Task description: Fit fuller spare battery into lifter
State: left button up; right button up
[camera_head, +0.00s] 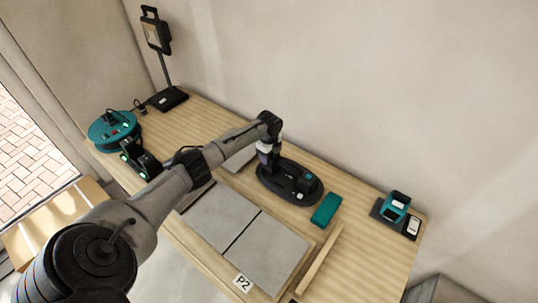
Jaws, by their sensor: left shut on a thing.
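The lifter (302,189), a dark oval device with a teal spot on top, lies on the wooden bench right of the middle. My left gripper (268,158) points down at its far left end, shut on a small dark thing. Its fingertips are small and merge with the lifter, so I cannot tell whether the held thing is a battery or part of the lifter. Two black upright blocks with green lights, which look like batteries, stand at the bench's left: one farther (129,148), one nearer (149,166). Their charge levels are too small to read. My right gripper is out of view.
A teal block (326,209) lies right of the lifter. Grey tiles (265,252) with a P2 label (242,283) lie in front, beside a wooden strip (320,258). A teal reel (112,130) and lamp (168,98) stand back left; a teal device (396,204) sits right.

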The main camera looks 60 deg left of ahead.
pick_arm(q)
jog(key=o, duration=1)
jog(key=shift+r, duration=0.1)
notch_tip(320, 180, up, 14)
jog(key=p, duration=0.2)
jog(key=shift+f, duration=0.2)
